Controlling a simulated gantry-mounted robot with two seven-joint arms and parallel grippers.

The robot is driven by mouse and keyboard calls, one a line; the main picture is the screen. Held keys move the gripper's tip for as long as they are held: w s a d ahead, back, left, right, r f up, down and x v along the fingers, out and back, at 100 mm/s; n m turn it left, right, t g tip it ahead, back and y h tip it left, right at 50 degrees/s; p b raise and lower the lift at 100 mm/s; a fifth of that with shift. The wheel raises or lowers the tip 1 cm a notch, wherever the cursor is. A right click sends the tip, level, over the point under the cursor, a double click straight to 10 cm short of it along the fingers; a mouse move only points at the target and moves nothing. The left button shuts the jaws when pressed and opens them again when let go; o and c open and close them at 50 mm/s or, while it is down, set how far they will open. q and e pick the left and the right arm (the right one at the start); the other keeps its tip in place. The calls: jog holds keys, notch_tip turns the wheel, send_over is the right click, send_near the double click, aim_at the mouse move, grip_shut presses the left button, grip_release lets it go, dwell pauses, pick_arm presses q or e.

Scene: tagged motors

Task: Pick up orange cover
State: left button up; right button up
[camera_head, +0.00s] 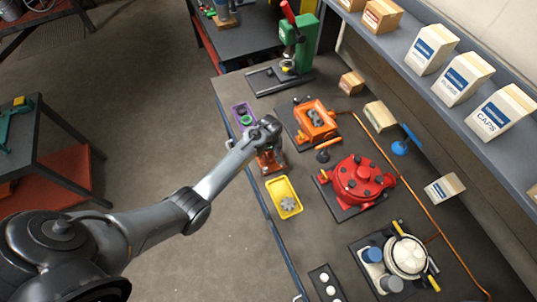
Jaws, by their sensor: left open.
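My left arm comes in from the left and ends over the near side of the workbench. My left gripper (267,150) points down and is open, just above or around a small orange part (269,163), which I take to be the orange cover. My wrist hides some of this part, and I cannot tell whether the fingers touch it. A larger orange motor housing (316,120) sits on a black plate (292,131) just to the right. My right gripper is not in view.
A purple bin (238,111) and a yellow bin (291,209) with a grey gear (288,204) flank the gripper. A red motor (360,178) stands to the right, and a green press (301,45) at the back. White boxes line the shelf (455,95).

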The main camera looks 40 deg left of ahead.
pick_arm(q)
jog(key=shift+c, duration=0.3)
grip_shut()
dwell(0.5)
